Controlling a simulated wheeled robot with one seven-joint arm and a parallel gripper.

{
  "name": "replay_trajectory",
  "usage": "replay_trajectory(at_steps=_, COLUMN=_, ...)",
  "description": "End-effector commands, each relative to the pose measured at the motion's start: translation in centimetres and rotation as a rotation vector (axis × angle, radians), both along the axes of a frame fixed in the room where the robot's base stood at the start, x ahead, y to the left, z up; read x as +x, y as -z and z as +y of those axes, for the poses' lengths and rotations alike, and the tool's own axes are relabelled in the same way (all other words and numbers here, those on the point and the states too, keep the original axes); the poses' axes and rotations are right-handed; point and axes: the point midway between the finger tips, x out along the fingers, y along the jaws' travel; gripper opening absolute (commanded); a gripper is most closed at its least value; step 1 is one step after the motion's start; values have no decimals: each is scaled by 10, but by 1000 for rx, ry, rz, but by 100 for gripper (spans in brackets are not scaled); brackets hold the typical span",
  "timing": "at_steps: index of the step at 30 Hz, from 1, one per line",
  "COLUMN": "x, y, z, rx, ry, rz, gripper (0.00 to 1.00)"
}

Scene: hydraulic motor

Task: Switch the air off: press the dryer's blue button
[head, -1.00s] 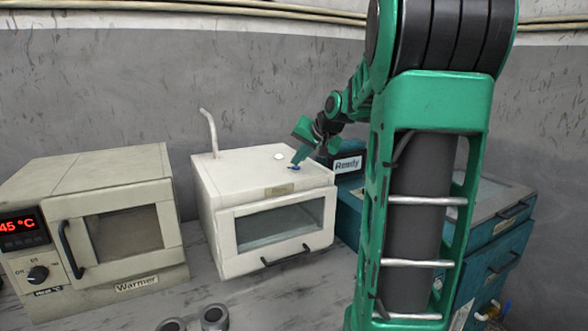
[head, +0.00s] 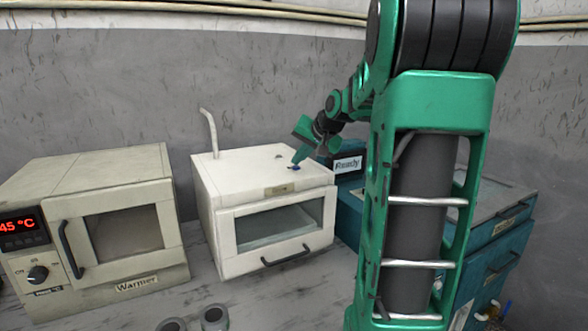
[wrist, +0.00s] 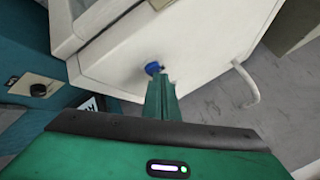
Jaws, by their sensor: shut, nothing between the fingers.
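The dryer (head: 225,200) is the white box with a windowed front door, standing in the middle of the bench. Its blue button (head: 292,167) is on the top face near the right side, and it also shows in the wrist view (wrist: 153,68). My gripper (head: 296,160) is shut and empty, pointing down at the button from above. In the wrist view its fingertips (wrist: 160,78) reach the button's edge and hide part of it. I cannot tell whether they touch or press it.
A bent pipe (head: 209,130) rises from the dryer's back left. A beige warmer (head: 120,235) reading 45 °C stands to the left. Round grey parts (head: 214,318) lie on the bench in front.

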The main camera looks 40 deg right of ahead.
Motion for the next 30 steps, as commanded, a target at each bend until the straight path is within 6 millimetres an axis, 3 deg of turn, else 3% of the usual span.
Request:
replay_trajectory(at_steps=21, x=0, y=-55, z=0, rx=-2, ry=-1, rz=-2, gripper=0)
replay_trajectory(at_steps=30, x=0, y=-61, z=0, rx=-1, ry=-1, rz=-1, gripper=0)
